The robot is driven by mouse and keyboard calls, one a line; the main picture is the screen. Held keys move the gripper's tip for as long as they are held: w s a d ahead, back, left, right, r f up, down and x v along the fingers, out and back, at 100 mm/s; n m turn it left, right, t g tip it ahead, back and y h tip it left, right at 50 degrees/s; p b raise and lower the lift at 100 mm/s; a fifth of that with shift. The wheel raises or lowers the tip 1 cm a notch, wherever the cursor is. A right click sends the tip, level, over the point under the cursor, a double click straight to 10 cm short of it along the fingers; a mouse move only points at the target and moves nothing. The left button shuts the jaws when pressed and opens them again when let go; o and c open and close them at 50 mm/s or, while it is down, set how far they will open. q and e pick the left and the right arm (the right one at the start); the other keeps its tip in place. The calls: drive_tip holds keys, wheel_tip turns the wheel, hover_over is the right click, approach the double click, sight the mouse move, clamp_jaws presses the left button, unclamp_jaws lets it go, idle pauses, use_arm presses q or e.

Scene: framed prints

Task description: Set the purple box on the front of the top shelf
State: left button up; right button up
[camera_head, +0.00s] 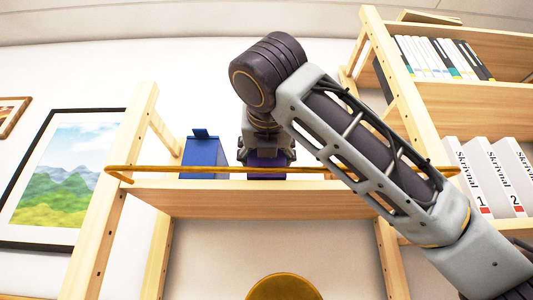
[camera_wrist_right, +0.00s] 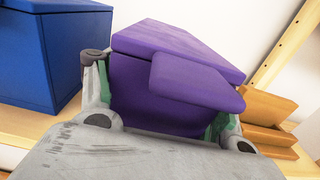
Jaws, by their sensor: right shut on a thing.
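The purple box (camera_head: 267,163) is at the top shelf (camera_head: 245,198), just behind the thin front rail, mostly hidden by my right gripper (camera_head: 267,150) in the head view. In the right wrist view the purple box (camera_wrist_right: 165,75) has a lid with a tab facing the camera. My right gripper (camera_wrist_right: 165,120) is shut on it, with a finger at either side. Whether the box touches the shelf board cannot be told. My left gripper is in neither view.
A blue box (camera_head: 203,157) stands left of the purple box, close beside it. A thin wooden rail (camera_head: 200,169) runs along the shelf front. A taller bookcase (camera_head: 400,110) with books and binders (camera_head: 470,175) stands at the right. A framed landscape print (camera_head: 65,180) hangs at the left.

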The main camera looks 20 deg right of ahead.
drive_tip(key=shift+s, duration=0.1)
drive_tip(key=o, duration=1.6)
drive_tip(key=shift+f, duration=0.1)
drive_tip(key=shift+s, duration=0.1)
drive_tip(key=v, duration=1.1)
drive_tip(key=shift+s, duration=0.35)
drive_tip(key=shift+a, duration=0.1)
